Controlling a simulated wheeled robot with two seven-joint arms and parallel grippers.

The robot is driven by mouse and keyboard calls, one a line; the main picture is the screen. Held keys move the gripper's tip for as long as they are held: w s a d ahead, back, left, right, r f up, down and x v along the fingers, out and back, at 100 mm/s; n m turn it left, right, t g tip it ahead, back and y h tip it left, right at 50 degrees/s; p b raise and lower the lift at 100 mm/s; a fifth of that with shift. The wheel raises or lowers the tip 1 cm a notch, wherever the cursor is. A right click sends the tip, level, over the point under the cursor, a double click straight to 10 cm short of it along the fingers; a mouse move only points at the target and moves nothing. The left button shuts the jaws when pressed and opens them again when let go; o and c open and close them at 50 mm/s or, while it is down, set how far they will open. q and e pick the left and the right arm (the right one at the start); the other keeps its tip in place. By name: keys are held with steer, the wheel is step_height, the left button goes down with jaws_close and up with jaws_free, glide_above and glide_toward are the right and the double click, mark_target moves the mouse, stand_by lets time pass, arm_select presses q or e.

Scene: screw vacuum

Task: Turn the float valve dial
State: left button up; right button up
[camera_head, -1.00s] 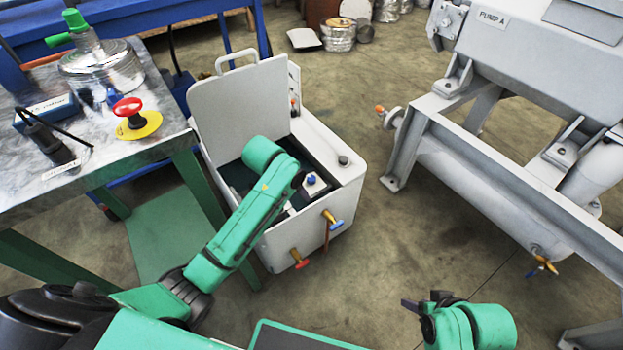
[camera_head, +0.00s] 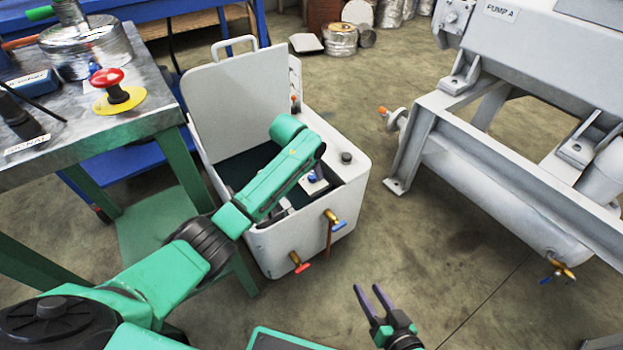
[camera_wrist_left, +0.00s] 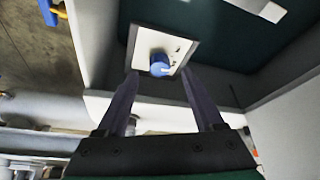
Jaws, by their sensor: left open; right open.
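The float valve dial is a small blue knob (camera_wrist_left: 160,63) on a white plate (camera_wrist_left: 146,47) inside the open white box (camera_head: 345,215). In the head view the blue knob (camera_head: 313,177) shows just below my left wrist. My left gripper (camera_wrist_left: 160,74) is open, with its two dark fingers pointing toward the plate and the knob lying between their tips in the picture. Whether they touch it cannot be told. In the head view my left fingers are hidden behind my arm. My right gripper (camera_head: 367,288) is open and empty over the floor at the bottom.
The box's lid (camera_head: 236,105) stands open. Red (camera_head: 301,267) and blue (camera_head: 338,225) valve handles stick out of its front. A metal table (camera_head: 120,130) with a red button (camera_head: 107,78) stands left; a grey pump frame (camera_head: 480,185) stands right. Floor between is clear.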

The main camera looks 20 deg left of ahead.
mark_target(312, 176)
arm_select(q)
steer(key=b+x, duration=0.1)
steer(key=x, duration=0.2)
arm_select(e)
step_height(312, 176, down, 2)
arm_select(q)
steer(key=shift+r, duration=0.1)
